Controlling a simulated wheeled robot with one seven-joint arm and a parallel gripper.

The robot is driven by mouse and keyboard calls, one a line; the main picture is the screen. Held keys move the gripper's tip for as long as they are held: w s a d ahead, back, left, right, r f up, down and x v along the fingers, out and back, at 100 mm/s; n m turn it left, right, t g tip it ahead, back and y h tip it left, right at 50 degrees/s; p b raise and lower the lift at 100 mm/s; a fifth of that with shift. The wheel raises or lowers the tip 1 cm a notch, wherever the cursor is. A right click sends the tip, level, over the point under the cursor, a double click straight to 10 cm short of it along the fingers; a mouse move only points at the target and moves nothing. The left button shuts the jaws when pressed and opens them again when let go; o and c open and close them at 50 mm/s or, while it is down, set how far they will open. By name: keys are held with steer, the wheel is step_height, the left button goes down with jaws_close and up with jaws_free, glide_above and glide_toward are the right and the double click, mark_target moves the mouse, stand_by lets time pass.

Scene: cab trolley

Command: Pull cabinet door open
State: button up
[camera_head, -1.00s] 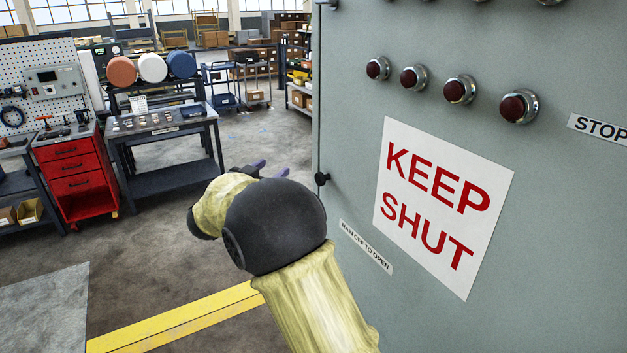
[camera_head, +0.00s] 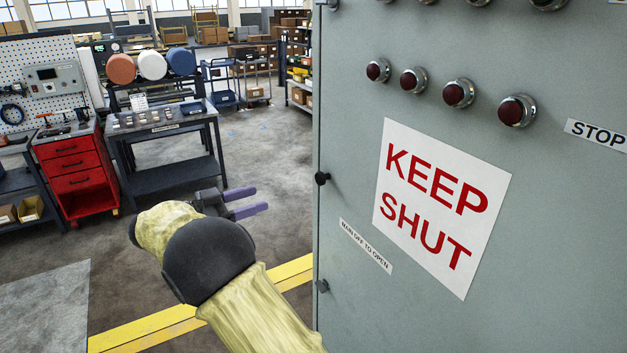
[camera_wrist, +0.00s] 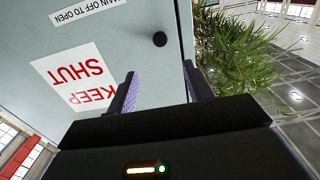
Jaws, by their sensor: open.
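The grey-green cabinet door (camera_head: 350,110) fills the right of the head view and looks closed. It bears a white KEEP SHUT sign (camera_head: 441,207) and a small label reading MAIN OFF TO OPEN (camera_head: 365,246). A dark round knob (camera_head: 322,178) sits by its left edge, with a second dark fitting (camera_head: 322,286) below. My gripper (camera_head: 258,200) is open and empty, left of the door edge and apart from it. In the wrist view, a dark knob (camera_wrist: 160,39) shows beyond and between the spread purple fingers (camera_wrist: 160,88), touching neither.
Red indicator lamps (camera_head: 459,94) and a STOP label (camera_head: 597,134) are on the cabinet. A workbench (camera_head: 165,140) and a red drawer unit (camera_head: 75,170) stand at the left. A leafy plant (camera_wrist: 235,50) is beside the door in the wrist view. Yellow-striped floor (camera_head: 200,318) is clear.

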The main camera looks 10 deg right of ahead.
mark_target(318, 180)
steer(key=p+x, duration=0.6)
steer(key=x, duration=0.9)
steer(key=shift+d, duration=0.25)
steer(key=shift+w+d, duration=0.2)
steer(key=shift+d, duration=0.15)
jaws_close()
